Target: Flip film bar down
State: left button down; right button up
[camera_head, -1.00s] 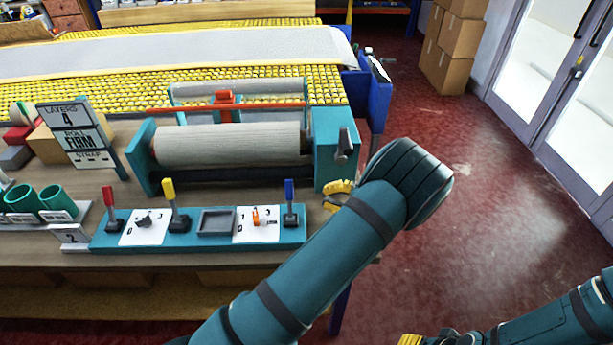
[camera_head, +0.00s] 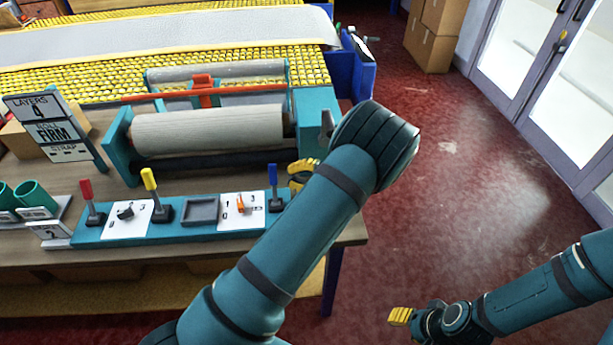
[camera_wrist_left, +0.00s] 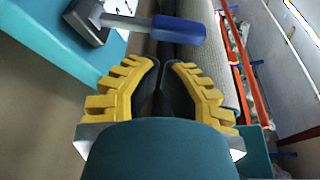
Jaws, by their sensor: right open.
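The orange-red bar (camera_head: 205,93) with a raised red block at its middle lies behind the big grey roll (camera_head: 210,130), beside a thinner film roll (camera_head: 215,71). I take it for the film bar. Its orange rail also shows at the right of the left wrist view (camera_wrist_left: 250,75). My left gripper (camera_head: 302,172) is just right of the blue lever (camera_head: 273,187), in front of the machine's right end. In the left wrist view its yellow fingers (camera_wrist_left: 160,68) look closed with nothing between them, and the blue handle lies past the tips. My right gripper (camera_head: 399,316) is open, low over the floor.
The teal control panel (camera_head: 180,222) carries red (camera_head: 91,202), yellow (camera_head: 154,195) and blue levers along the table front. A sign (camera_head: 50,128) stands at left. My left forearm hides part of the machine's right end.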

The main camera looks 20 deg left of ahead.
pick_arm(q)
jog(key=shift+x, duration=2.15)
jog(key=shift+s+d+r+n+b, duration=0.2)
jog(key=shift+r+n+b, duration=0.1)
jog(key=shift+n, duration=0.2)
jog(key=shift+s+d+r+n+y+b, duration=0.25)
jog(key=shift+s+r+n+y+b, duration=0.2)
jog(key=shift+n, duration=0.35)
jog(key=n, duration=0.1)
jog(key=s+d+n+y, duration=0.1)
jog(key=shift+s+r+n, duration=0.15)
jog(key=shift+r+n, duration=0.15)
jog(key=shift+r, duration=0.1)
jog(key=shift+s+r, duration=0.15)
jog(key=shift+s, duration=0.1)
jog(key=shift+s+d+r, duration=0.2)
jog(key=shift+s+d, duration=0.3)
jog(key=shift+s, duration=0.2)
jog(key=shift+s+d+n+y, duration=0.35)
jog(key=shift+s+n, duration=0.15)
jog(key=shift+n, duration=0.4)
jog(key=shift+s+d+f, duration=0.1)
jog(key=shift+s+f, duration=0.05)
jog(key=shift+s, duration=0.1)
jog(key=shift+s+f, duration=0.15)
